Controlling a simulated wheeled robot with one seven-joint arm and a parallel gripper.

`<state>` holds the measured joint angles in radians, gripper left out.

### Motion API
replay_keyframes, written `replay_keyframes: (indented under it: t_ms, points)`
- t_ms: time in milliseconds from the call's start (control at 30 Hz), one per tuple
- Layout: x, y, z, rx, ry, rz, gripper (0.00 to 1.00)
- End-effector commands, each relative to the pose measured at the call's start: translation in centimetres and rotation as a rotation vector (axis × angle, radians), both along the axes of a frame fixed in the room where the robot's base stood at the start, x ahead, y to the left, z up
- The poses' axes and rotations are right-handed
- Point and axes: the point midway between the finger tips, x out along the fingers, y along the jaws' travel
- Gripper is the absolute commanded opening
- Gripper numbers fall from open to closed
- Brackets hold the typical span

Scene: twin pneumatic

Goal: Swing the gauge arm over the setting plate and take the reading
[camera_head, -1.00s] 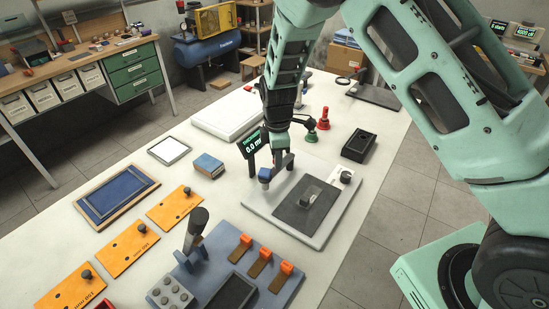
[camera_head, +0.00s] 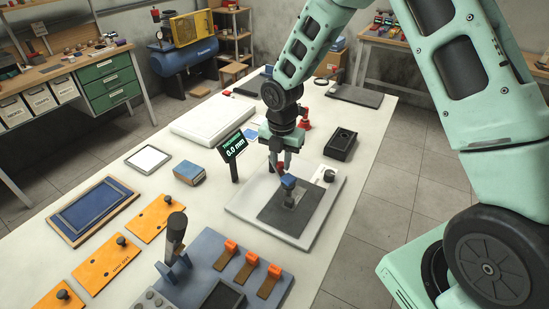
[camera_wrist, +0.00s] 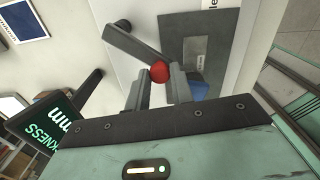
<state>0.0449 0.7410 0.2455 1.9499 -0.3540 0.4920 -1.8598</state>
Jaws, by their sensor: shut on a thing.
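My gripper (camera_head: 281,163) is shut on the red knob (camera_wrist: 160,71) of the gauge arm (camera_wrist: 130,45), a dark bar in the wrist view. The blue gauge head (camera_head: 289,182) is over the dark setting plate (camera_head: 275,211), just above or at the small grey block on it; I cannot tell whether it touches. The blue head also shows in the wrist view (camera_wrist: 199,91), partly hidden by a finger. The thickness display (camera_head: 233,146) stands left of my gripper and reads 0.0 mm.
The plate lies on a pale base (camera_head: 250,203) with a round dial (camera_head: 329,175). A black box (camera_head: 341,146) stands behind it. A blue tray (camera_head: 215,255) with orange clips and a dark upright tool is in front. A blue box (camera_head: 189,174) lies left, with bare table around it.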

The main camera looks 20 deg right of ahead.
Motion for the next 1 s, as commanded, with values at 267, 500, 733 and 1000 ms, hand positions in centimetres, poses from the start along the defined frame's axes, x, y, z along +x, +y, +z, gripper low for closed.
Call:
replay_keyframes:
  t_ms: [267, 500, 733, 1000]
  points:
    - [0.2, -1.3, 0.3, 0.0, -0.003, 0.168, 0.0]
    - [0.2, -1.7, 0.2, -0.001, -0.004, 0.242, 0.0]
    - [0.3, -1.9, 0.2, -0.001, -0.005, 0.262, 0.0]
    - [0.3, -1.9, 0.2, -0.001, -0.005, 0.262, 0.0]
